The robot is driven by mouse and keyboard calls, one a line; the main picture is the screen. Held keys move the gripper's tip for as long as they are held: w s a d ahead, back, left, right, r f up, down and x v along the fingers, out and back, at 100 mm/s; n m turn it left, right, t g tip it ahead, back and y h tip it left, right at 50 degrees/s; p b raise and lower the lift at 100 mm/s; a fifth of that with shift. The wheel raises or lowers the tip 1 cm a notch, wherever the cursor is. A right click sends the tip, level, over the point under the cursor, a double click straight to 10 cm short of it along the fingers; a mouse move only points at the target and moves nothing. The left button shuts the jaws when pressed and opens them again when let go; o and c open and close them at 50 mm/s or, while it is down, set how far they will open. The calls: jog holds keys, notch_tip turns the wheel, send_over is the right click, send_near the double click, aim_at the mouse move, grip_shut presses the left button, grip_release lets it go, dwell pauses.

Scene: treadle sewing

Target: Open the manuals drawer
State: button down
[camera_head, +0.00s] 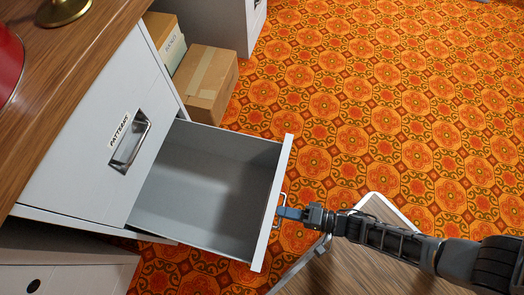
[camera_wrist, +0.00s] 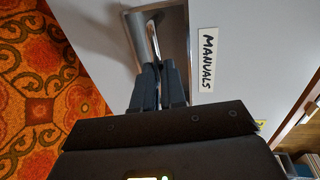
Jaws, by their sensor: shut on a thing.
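The manuals drawer (camera_head: 205,190) is pulled well out of a white cabinet and its grey inside looks empty in the head view. Its white front (camera_head: 272,205) faces right. In the wrist view the front carries a label reading "MANUALS" (camera_wrist: 208,58) beside a metal handle (camera_wrist: 152,35). My gripper (camera_head: 282,212) is at the outside of the drawer front, shut on the handle; its dark fingers also show in the wrist view (camera_wrist: 160,72). The fingers hide part of the handle.
A closed drawer labelled "PATTERNS" (camera_head: 118,130) is above the open one. A wooden tabletop (camera_head: 85,55) lies over the cabinet. Cardboard boxes (camera_head: 205,85) stand behind. A wood-topped piece (camera_head: 350,262) is beneath my arm. Patterned carpet (camera_head: 400,100) is clear at upper right.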

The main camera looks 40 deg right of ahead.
jog(key=shift+f+v, duration=0.2)
jog(key=shift+v, duration=0.8)
jog(key=shift+f+v, duration=0.2)
jog(key=shift+v, duration=0.75)
jog(key=shift+d, duration=0.1)
jog(key=c, duration=1.2)
grip_release()
jog(key=shift+s, duration=0.1)
jog(key=shift+p+v, duration=0.4)
jog(key=shift+v, duration=3.45)
